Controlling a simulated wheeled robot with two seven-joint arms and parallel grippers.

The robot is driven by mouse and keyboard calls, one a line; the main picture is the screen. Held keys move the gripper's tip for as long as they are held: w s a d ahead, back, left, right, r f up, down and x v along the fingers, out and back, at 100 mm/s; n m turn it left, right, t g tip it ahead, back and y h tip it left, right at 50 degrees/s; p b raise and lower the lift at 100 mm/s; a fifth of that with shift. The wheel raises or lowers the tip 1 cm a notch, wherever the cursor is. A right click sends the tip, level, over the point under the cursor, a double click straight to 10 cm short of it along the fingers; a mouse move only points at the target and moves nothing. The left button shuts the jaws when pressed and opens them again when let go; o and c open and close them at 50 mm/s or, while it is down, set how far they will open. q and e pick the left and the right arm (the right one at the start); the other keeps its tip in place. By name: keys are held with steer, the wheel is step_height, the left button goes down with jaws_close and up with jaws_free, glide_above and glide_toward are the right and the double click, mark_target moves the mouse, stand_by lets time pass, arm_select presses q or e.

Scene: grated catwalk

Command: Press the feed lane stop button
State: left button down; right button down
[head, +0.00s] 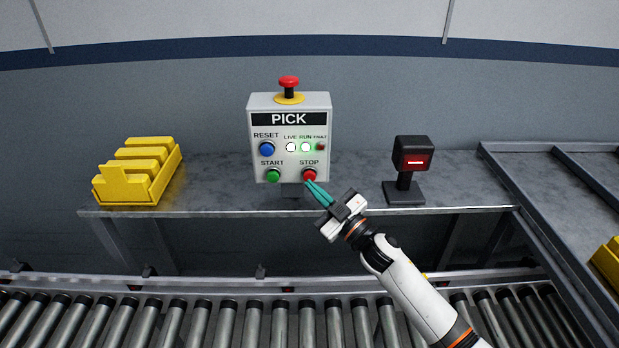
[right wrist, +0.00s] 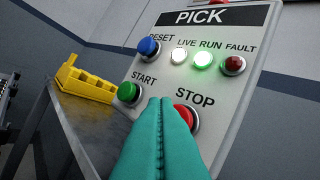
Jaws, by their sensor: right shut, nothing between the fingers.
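A grey control box labelled PICK (head: 290,142) stands on a metal shelf. Its red STOP button (head: 309,175) is at the lower right, and it also shows in the right wrist view (right wrist: 186,116), partly hidden by my fingers. My right gripper (head: 308,184) has teal fingers closed together, empty, with the tips at the lower edge of the STOP button. In the right wrist view the fingertips (right wrist: 161,102) overlap the left side of the button. I cannot tell whether they touch it. The LIVE lamp is white, the RUN lamp (head: 306,147) is lit green, and the FAULT lamp is dark red.
A green START button (head: 272,175) and blue RESET button (head: 266,149) are on the left of the panel, with a red mushroom button (head: 289,83) on top. Yellow bins (head: 137,172) stand left, a black scanner (head: 411,165) right. A roller conveyor (head: 200,322) runs in front.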

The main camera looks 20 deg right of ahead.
steer(key=shift+w, duration=0.1)
steer(key=shift+w+d, duration=0.1)
steer(key=shift+w, duration=0.25)
steer(key=shift+w+d, duration=0.25)
steer(key=shift+w, duration=0.5)
stand_by(1.2)
steer(key=shift+s, duration=0.1)
steer(key=shift+s+a+p, duration=0.15)
steer(key=shift+s+a, duration=0.05)
steer(key=shift+s, duration=0.35)
steer(key=shift+s+a+p, duration=0.15)
steer(key=shift+s, duration=0.4)
steer(key=s+p, duration=0.1)
steer(key=s, duration=0.1)
steer(key=s+a, duration=0.1)
steer(key=s, duration=0.1)
steer(key=shift+s+a+p, duration=0.2)
steer(key=shift+s+p, duration=0.2)
